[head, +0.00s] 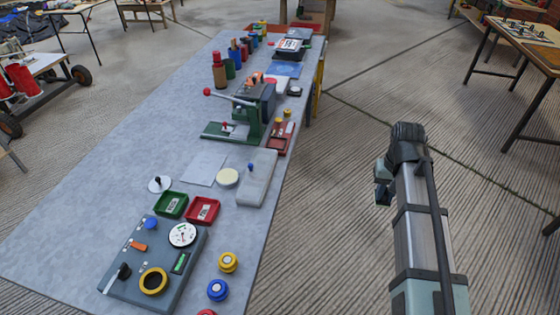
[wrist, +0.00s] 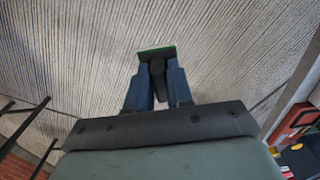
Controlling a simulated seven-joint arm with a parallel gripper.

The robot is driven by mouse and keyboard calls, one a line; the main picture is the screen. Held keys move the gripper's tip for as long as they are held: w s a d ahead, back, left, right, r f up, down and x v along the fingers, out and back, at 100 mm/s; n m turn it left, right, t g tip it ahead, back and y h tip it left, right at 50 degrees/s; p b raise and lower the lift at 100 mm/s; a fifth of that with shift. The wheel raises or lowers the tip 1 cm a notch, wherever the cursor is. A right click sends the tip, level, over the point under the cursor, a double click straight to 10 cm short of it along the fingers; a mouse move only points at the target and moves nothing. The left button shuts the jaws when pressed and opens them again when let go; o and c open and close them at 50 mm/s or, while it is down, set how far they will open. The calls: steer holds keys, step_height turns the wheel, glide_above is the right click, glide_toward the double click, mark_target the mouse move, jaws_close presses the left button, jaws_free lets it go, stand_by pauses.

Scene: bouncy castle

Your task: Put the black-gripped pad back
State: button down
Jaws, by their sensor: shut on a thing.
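My gripper (wrist: 156,85) is shut on the black grip of a pad (wrist: 156,51), which shows a thin green edge beyond the fingertips in the wrist view. In the head view my gripper (head: 383,187) is over the floor, to the right of the long table, and the held pad cannot be made out there. On the table, a green tray (head: 183,213) and a red tray (head: 213,217) sit side by side, each with a pale label inside. A white disc with a dark knob (head: 160,184) lies just behind the green tray.
The grey table (head: 120,160) also carries a control box with a dial (head: 130,262), a pale slab (head: 262,185), a cream round (head: 227,177) and a green press (head: 240,122) with a red-tipped lever. The table's left side is bare.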

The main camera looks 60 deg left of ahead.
steer(key=s+a+n, duration=0.1)
steer(key=s+a, duration=0.7)
steer(key=a, duration=0.2)
steer(key=s+a+r+n, duration=0.1)
steer(key=s+a+n, duration=0.1)
steer(key=s+a, duration=0.7)
steer(key=s+a+r+n, duration=0.1)
steer(key=s+a+n, duration=0.1)
steer(key=s+a, duration=0.6)
steer(key=shift+s+a, duration=0.15)
steer(key=shift+a, duration=1.2)
steer(key=shift+s+a, duration=0.15)
steer(key=shift+a, duration=1.2)
steer(key=a+r+m, duration=0.1)
steer(key=a+m, duration=0.1)
steer(key=a, duration=0.9)
steer(key=shift+w+d+f+m, duration=0.1)
steer(key=shift+f+m, duration=0.75)
steer(key=shift+f, duration=1.6)
steer(key=shift+w+f+m, duration=0.1)
steer(key=shift+f+m, duration=0.75)
steer(key=shift+f, duration=1.6)
